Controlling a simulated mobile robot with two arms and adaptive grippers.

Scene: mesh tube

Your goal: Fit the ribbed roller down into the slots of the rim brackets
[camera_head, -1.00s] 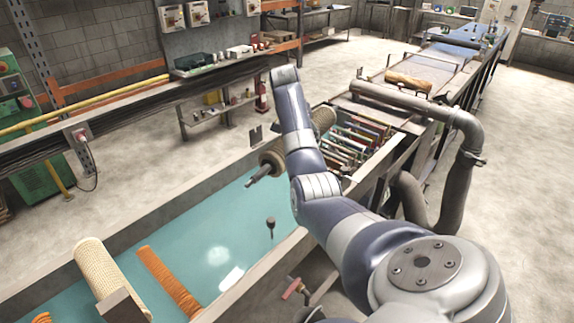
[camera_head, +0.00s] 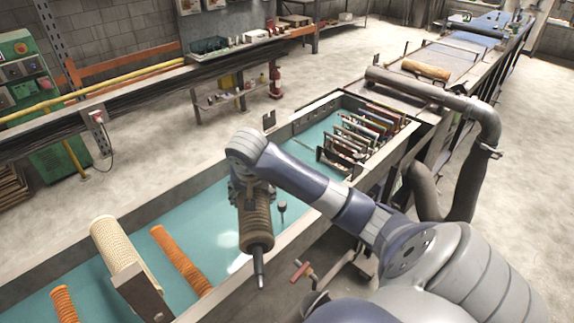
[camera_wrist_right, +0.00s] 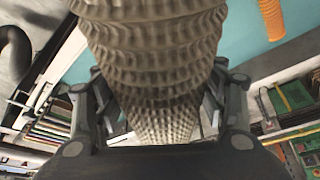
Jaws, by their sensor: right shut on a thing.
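The brown ribbed roller (camera_head: 257,222) hangs over the teal tank, with its dark shaft end pointing toward the near rim. My right gripper (camera_head: 250,185) is shut on it. In the right wrist view the roller (camera_wrist_right: 150,45) runs between the gripper's two fingers (camera_wrist_right: 160,110), and its ribbed surface fills the upper middle. A slotted dark rim bracket (camera_head: 269,121) stands on the tank's far rim, apart from the roller. My left gripper is not in view.
The tank (camera_head: 215,180) holds a cream roller (camera_head: 118,245), orange ribbed tubes (camera_head: 180,258) and a rack of coloured plates (camera_head: 370,130). A dark knob (camera_head: 282,208) stands near the roller. A red valve handle (camera_head: 300,270) sits outside the near rim.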

